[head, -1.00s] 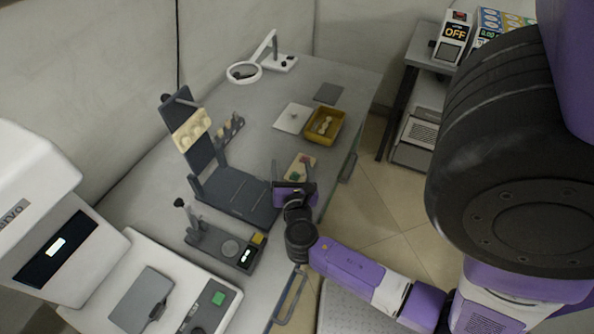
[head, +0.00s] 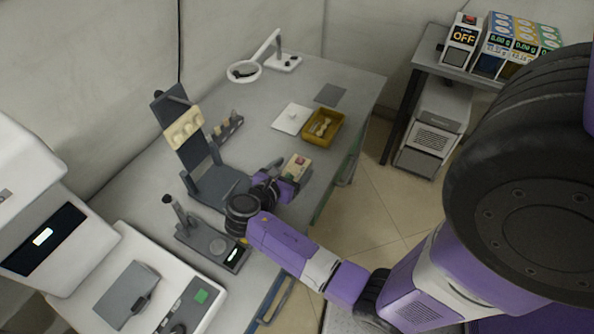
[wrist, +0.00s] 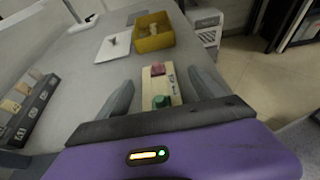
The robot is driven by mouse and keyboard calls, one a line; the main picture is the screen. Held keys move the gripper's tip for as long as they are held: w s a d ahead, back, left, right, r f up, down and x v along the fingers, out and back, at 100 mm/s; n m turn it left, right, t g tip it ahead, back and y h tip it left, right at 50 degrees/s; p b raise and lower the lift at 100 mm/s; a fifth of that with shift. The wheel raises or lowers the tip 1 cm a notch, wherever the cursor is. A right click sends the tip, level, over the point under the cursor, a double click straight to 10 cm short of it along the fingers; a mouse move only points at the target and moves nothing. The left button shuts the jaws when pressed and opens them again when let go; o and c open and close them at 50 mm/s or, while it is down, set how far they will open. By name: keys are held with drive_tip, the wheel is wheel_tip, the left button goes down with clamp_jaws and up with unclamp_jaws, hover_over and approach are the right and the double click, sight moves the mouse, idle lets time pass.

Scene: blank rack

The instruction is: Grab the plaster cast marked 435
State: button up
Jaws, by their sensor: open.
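No marking 435 is readable, so I cannot tell which piece is the named cast. Pale cream rounded pieces sit on a cream holder (head: 184,129) on the upright dark stand in the head view. A small dark rack (head: 229,128) behind it holds several pale pieces; it also shows at the left of the wrist view (wrist: 36,110), its labels too small to read. A whitish piece (head: 322,126) lies in the yellow tray. My gripper (wrist: 160,80) is open and empty, low over the bench, its fingers pointing toward a beige button block.
The beige block (wrist: 154,92) has red and green buttons. Beyond it are the yellow tray (wrist: 153,42) and a white plate (wrist: 113,47) with a knob. A magnifier lamp (head: 244,72) stands at the back. A dark tool (head: 207,237) and white machine (head: 45,235) are nearer.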

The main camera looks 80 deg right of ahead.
sight(299, 161)
drive_tip(key=x, duration=0.5)
drive_tip(key=shift+w+d+p, duration=0.1)
drive_tip(key=shift+d+p, duration=0.2)
drive_tip(key=shift+d, duration=0.15)
drive_tip(key=shift+r, duration=0.1)
drive_tip(key=c, duration=1.6)
drive_tip(key=shift+c, duration=0.2)
drive_tip(key=shift+r, duration=0.1)
